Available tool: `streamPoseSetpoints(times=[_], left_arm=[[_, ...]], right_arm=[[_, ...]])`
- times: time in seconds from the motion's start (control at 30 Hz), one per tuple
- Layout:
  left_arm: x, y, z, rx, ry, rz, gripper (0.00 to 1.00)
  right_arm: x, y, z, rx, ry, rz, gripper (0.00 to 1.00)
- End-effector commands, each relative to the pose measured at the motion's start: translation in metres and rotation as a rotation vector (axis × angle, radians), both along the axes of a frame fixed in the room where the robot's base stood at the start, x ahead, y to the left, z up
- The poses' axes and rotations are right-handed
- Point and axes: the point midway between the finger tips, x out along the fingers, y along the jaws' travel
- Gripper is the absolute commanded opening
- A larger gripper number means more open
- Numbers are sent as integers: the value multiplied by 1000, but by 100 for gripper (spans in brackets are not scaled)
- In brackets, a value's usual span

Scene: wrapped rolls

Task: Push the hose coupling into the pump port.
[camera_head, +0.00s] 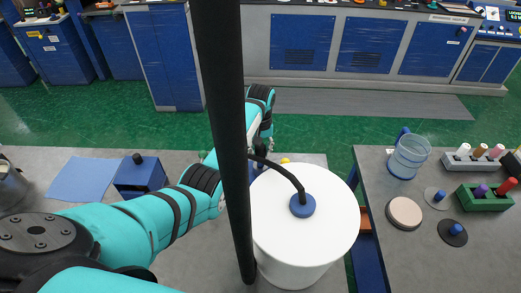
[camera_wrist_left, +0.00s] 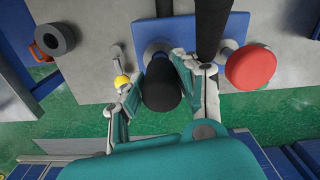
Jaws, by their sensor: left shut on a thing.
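My left gripper (camera_wrist_left: 160,88) is shut on the black hose coupling (camera_wrist_left: 161,88), which shows between its two fingers in the left wrist view. Beyond the coupling, a pale metal round fitting (camera_wrist_left: 157,48), likely the pump port, sits on a blue plate (camera_wrist_left: 182,32). The coupling overlaps it in view; I cannot tell whether they touch. In the head view a black hose (camera_head: 285,174) runs from a blue round fitting (camera_head: 302,205) on a white drum (camera_head: 330,230) leftward to my left gripper, partly hidden by a black pole (camera_head: 225,110). My right gripper is not in view.
A red knob (camera_wrist_left: 250,67) and a yellow knob (camera_wrist_left: 122,82) stand close on either side of the coupling. In the head view, the right table (camera_head: 385,260) holds a clear blue-tinted container (camera_head: 409,157), discs and racks.

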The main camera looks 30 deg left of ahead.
Motion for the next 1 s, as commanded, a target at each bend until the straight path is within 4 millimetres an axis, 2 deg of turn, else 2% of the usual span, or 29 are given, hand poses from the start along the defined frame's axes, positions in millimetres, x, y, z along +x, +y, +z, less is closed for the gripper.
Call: streamPoseSetpoints(times=[1.0], left_arm=[[0, 0, -12, 0, -1, 0, 6]], right_arm=[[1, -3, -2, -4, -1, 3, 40]])
